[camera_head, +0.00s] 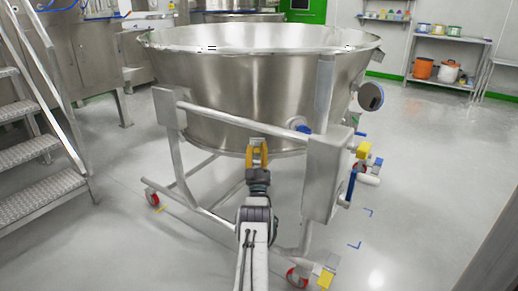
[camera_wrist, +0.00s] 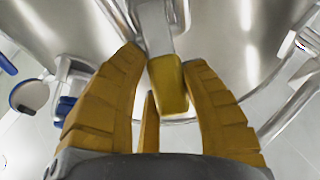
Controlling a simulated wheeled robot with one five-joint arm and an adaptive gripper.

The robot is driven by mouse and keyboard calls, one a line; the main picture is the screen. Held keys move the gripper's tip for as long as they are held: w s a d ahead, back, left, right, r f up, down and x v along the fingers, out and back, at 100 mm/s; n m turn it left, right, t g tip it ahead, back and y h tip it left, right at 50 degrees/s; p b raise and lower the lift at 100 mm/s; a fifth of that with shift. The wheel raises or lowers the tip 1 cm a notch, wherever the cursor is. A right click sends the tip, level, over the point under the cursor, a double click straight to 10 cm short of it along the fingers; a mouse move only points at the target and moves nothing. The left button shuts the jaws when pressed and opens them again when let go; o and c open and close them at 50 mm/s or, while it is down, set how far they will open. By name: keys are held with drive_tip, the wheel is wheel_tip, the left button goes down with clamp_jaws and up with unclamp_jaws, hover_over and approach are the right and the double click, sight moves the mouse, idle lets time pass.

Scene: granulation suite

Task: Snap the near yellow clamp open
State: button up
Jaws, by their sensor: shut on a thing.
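My gripper (camera_head: 257,147) reaches to the lower front of the big steel bowl (camera_head: 230,90), just under the horizontal frame bar. In the wrist view my gripper (camera_wrist: 163,62) has its yellow-brown fingers closed around the yellow handle of the near clamp (camera_wrist: 169,86). The handle hangs from a grey metal piece against the bowl's wall. One fingertip meets the handle's left side, and another is close at its right. In the head view the fingers largely hide the clamp. Whether its latch has come loose cannot be told.
The bowl hangs in a wheeled steel frame (camera_head: 247,117) with a thick post (camera_head: 324,170) at right. Blue-handled fittings and a yellow block (camera_head: 364,149) stick out beside the post. Metal stairs (camera_head: 40,150) stand at left. The floor at right is open.

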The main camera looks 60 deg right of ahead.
drive_tip(key=shift+a+f+t+h, duration=0.15)
drive_tip(key=shift+f+t+h, duration=0.25)
drive_tip(key=shift+h, duration=0.4)
idle(0.6)
drive_tip(key=o, duration=1.3)
drive_tip(key=shift+s, duration=0.1)
drive_tip(key=shift+v, duration=6)
drive_tip(key=shift+c, duration=0.2)
